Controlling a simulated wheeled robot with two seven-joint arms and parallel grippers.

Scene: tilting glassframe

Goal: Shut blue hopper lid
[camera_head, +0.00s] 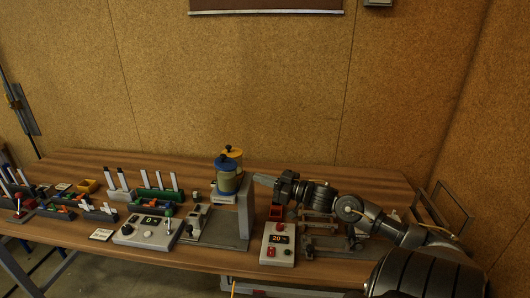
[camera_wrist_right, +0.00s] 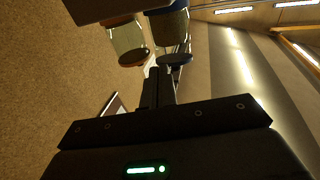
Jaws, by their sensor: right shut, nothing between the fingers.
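The blue hopper (camera_head: 227,185) stands on top of the grey stand in the middle of the table, with its round blue lid (camera_head: 223,161) at the top. In the right wrist view the blue lid (camera_wrist_right: 174,60) shows just beyond my fingertips, near the hopper's body (camera_wrist_right: 168,25). I cannot tell whether the lid is fully seated. My right gripper (camera_head: 260,180) is shut and empty, just right of the hopper and pointing left at it; its fingers (camera_wrist_right: 158,85) show in the wrist view. My left gripper is out of view.
The grey stand (camera_head: 245,210) rises beneath. Control boxes (camera_head: 148,231) (camera_head: 279,250) stand in front. Coloured bins and racks fill the left.

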